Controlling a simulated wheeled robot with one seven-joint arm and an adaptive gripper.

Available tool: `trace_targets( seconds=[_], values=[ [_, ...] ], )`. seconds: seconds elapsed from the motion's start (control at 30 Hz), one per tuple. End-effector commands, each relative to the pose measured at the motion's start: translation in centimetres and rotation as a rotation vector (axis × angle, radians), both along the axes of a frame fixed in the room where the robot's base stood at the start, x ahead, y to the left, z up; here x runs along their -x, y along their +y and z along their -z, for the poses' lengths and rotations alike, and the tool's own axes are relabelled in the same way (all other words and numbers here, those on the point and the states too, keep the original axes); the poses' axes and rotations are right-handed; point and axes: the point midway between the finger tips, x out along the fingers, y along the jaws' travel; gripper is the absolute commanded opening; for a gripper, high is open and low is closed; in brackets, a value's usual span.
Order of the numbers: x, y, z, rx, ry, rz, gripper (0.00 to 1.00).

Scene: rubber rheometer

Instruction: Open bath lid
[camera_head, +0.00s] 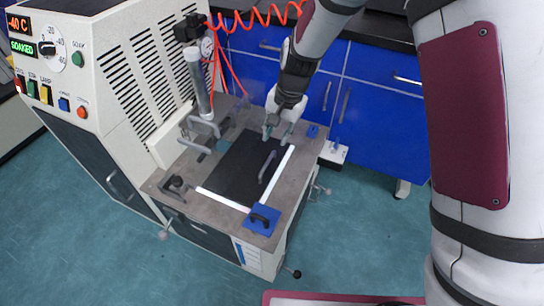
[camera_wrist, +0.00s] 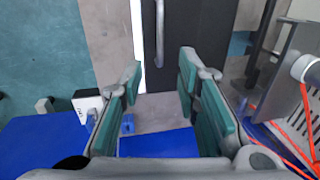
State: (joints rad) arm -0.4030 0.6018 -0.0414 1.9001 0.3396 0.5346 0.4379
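The bath lid (camera_head: 232,180) is a dark flat panel set in the grey top of the machine, and it lies closed. A grey bar handle (camera_head: 267,167) stands on it near its right edge. My gripper (camera_head: 278,131) is over the far end of the lid, beyond the handle. In the wrist view, my gripper (camera_wrist: 160,70) is open with nothing between its green-padded fingers. There the handle (camera_wrist: 160,32) shows ahead of the fingertips, roughly in line with the gap, and the lid (camera_wrist: 208,30) lies to its right. The fingers appear apart from the handle.
White strips (camera_head: 276,175) edge the lid. A blue block with a black handle (camera_head: 262,219) sits at the near right corner. Grey bent bars (camera_head: 199,128) and an upright cylinder (camera_head: 199,84) stand left of the lid. Red coiled hose (camera_head: 255,18) hangs behind. Blue cabinets (camera_head: 355,115) stand beyond.

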Motion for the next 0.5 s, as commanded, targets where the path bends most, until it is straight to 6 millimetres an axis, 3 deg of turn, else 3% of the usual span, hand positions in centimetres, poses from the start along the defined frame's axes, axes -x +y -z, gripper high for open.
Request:
trace_targets(
  seconds=[0.2, 0.5],
  values=[
    [-0.3, 0.8, 4.7, 0.0, 0.002, -0.001, 0.3],
    [-0.6, 1.7, 9.4, 0.001, 0.001, -0.001, 0.3]
  ],
)
